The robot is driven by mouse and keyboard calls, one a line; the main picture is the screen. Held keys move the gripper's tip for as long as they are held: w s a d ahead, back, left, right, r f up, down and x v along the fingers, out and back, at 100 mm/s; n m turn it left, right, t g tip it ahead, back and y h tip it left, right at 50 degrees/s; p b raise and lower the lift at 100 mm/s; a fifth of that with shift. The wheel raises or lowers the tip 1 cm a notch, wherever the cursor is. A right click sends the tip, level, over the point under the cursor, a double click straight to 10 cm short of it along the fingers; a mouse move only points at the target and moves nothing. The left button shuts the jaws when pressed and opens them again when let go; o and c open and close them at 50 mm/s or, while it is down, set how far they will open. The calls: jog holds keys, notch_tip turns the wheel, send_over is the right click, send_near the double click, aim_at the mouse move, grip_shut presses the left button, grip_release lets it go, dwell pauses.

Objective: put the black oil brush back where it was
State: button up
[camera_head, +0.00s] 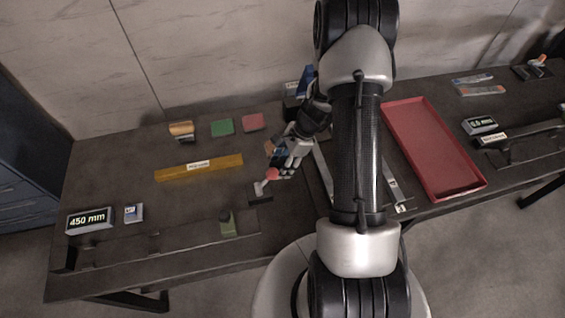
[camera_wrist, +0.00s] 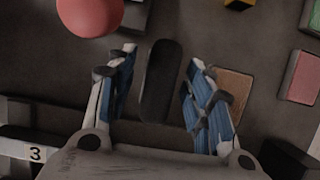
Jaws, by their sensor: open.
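A black, rounded, elongated object (camera_wrist: 161,90), which looks like the black oil brush, lies between my fingers in the wrist view. My gripper (camera_wrist: 160,57) is open, with one finger on each side of it and a visible gap on both sides. I cannot tell whether the object rests on the table or how high the fingers are above it. In the head view my gripper (camera_head: 283,165) points down over the middle of the table, and the black object is hidden or too dark to make out there.
A red ball knob (camera_wrist: 90,12) stands close to my left finger. A brown pad (camera_wrist: 233,84) lies beside the right finger. A yellow bar (camera_head: 198,168), a green pad (camera_head: 222,126) and a red pad (camera_head: 252,122) lie left. A red tray (camera_head: 474,186) lies right.

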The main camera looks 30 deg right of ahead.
notch_tip(320, 180, up, 19)
jog(key=s+n+p, duration=0.1)
jog(key=n+p, duration=0.3)
jog(key=s+a+r+n+h, duration=0.1)
jog(key=s+a+r+n, duration=0.15)
jog(key=r, duration=0.25)
jog(key=s+a+r+n+h, duration=0.1)
jog(key=s+a+r+n, duration=0.1)
jog(key=a+r+n, duration=0.3)
jog(key=s+a+r+n+t+h, duration=0.1)
jog(key=s+a+r+n, duration=0.1)
jog(key=s+r+n, duration=0.2)
jog(key=s+a+r+n+t+h, duration=0.1)
jog(key=s+r+n, duration=0.4)
jog(key=s, duration=0.5)
jog(key=shift+a+n+t, duration=0.35)
jog(key=shift+a+t, duration=0.35)
jog(key=shift+a, duration=0.3)
jog(key=shift+f+b, duration=0.1)
jog(key=shift+b, duration=0.2)
